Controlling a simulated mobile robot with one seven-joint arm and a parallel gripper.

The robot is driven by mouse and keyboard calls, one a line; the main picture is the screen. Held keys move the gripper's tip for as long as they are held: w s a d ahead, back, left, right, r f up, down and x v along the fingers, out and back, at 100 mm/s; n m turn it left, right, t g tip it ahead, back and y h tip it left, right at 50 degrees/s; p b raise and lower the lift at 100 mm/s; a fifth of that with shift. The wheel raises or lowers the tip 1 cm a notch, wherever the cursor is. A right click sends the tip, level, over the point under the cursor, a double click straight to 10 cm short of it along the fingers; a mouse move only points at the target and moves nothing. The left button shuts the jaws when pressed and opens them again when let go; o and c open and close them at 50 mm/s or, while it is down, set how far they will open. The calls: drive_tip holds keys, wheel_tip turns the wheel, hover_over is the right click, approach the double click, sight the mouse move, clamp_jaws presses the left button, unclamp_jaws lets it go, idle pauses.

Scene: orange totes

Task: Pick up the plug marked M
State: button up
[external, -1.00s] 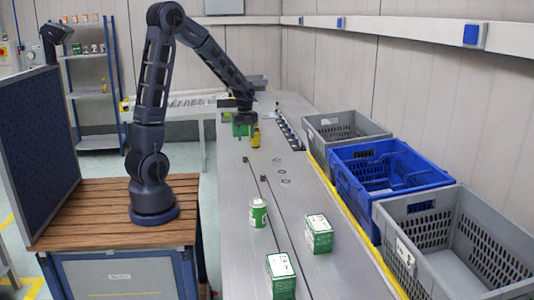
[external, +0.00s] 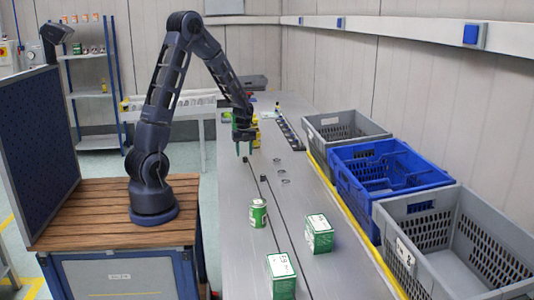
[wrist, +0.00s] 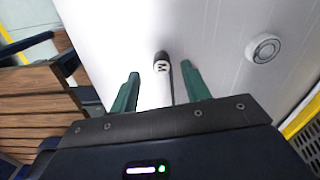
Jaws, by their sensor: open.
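The plug marked M (wrist: 162,67) shows in the wrist view as a small piece with a dark end and a white part bearing a black M. It stands out between the green fingertips of my gripper (wrist: 160,78), with a gap on each side. In the external view my gripper (external: 245,154) points down over the grey table, open and empty. A small dark piece just below the fingertips there may be the plug, but its letter cannot be read.
A dark rack strip (external: 288,132) lies farther back. Grey and blue totes (external: 403,185) line the right side.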

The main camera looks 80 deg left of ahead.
sight(242, 159)
wheel_tip(242, 159, down, 4)
drive_tip(key=shift+w+a+f, duration=0.1)
drive_tip(key=shift+w+f, duration=0.05)
drive_tip(key=shift+f, duration=0.05)
clamp_jaws()
drive_tip(key=shift+r, duration=0.15)
